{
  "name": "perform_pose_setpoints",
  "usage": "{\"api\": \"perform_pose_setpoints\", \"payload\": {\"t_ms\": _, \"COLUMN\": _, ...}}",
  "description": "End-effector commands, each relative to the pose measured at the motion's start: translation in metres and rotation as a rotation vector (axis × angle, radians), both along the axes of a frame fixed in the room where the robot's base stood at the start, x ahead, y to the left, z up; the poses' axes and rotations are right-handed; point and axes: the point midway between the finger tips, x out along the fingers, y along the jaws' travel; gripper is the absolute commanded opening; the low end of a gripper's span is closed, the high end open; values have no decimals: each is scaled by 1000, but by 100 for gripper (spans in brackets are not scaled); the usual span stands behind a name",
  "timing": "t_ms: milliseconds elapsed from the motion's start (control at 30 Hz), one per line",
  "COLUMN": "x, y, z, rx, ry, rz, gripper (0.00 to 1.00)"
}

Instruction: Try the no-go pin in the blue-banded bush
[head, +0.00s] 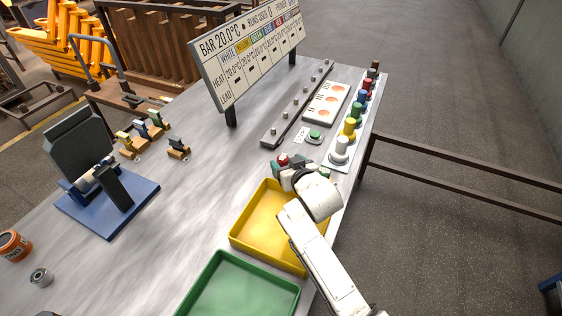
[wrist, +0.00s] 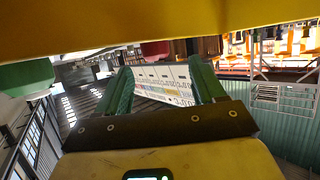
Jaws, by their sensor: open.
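My gripper (head: 302,172) is above the far end of the yellow tray, near the right side of the table. In the wrist view its two green fingers (wrist: 165,88) stand apart with nothing held between them. Small dark pieces with coloured parts (head: 140,130) stand in a group left of the sign; one of them (head: 140,128) looks bluish, but I cannot make out a bush in it. A small grey metal ring-like piece (head: 41,277) lies at the front left; I see no blue band on it. I cannot pick out the no-go pin.
A dark upright fixture on a blue plate (head: 135,207) stands at the left. Yellow (head: 250,253) and green (head: 185,307) trays lie in front. A sign (head: 246,55), a grey rail (head: 272,138) and a row of coloured knobs (head: 350,128) stand farther back. The table's middle is clear.

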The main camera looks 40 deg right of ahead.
Motion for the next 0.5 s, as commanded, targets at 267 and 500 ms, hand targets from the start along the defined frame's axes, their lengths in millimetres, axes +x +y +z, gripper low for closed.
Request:
{"api": "perform_pose_setpoints", "payload": {"t_ms": 267, "x": 13, "y": -8, "z": -7, "rx": 1, "ry": 2, "rz": -2, "gripper": 69}}
{"api": "perform_pose_setpoints", "payload": {"t_ms": 500, "x": 35, "y": -20, "z": -23, "rx": 3, "ry": -1, "rz": -3, "gripper": 69}}
